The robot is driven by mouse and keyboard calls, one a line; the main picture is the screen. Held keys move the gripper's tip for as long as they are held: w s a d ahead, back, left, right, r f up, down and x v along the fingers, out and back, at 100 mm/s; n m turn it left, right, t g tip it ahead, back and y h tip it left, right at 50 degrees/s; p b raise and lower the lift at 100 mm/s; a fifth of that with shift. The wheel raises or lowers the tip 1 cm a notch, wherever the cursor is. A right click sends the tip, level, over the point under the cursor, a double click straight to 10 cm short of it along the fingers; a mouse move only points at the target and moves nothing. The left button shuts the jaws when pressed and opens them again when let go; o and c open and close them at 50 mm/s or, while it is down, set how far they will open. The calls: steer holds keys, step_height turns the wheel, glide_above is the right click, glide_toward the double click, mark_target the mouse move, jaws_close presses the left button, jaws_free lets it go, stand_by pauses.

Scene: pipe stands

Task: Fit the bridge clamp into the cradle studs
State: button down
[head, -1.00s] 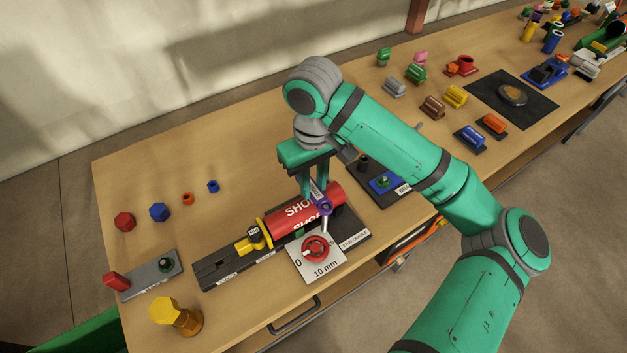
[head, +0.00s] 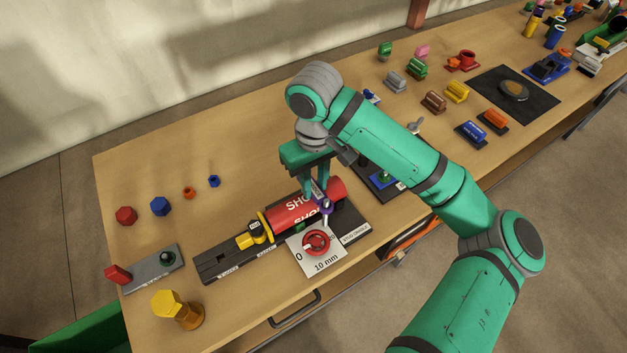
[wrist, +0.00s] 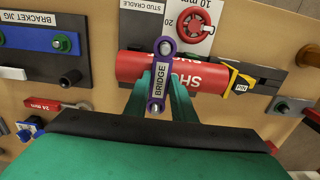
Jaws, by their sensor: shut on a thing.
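The bridge clamp is a purple bar with a ring at each end and a white BRIDGE label; it shows in the wrist view (wrist: 160,77) and partly in the head view (head: 326,207). My gripper (head: 318,190) is shut on it, with the teal fingers (wrist: 160,98) on either side of its bar. The clamp lies across the red pipe (wrist: 133,67). The red pipe (head: 288,212) rests on the black stud cradle (head: 352,222).
A red dial on a white 10 mm card (head: 316,243) sits at the cradle's front edge. A yellow-and-black clamp (head: 257,231) stands left of the pipe. A bracket jig (wrist: 60,42) lies close by.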

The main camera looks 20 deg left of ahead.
mark_target(314, 188)
steer(key=shift+f, duration=0.2)
steer(key=c, duration=1.4)
jaws_free()
steer(key=shift+w, duration=0.15)
steer(key=shift+d+r, duration=0.15)
steer(key=shift+r, duration=0.2)
steer(key=shift+a+r, duration=0.15)
steer(key=shift+r, duration=0.4)
steer(key=shift+a+r, duration=0.15)
steer(key=shift+r, duration=0.35)
steer(key=shift+d+r, duration=0.15)
steer(key=shift+r, duration=1)
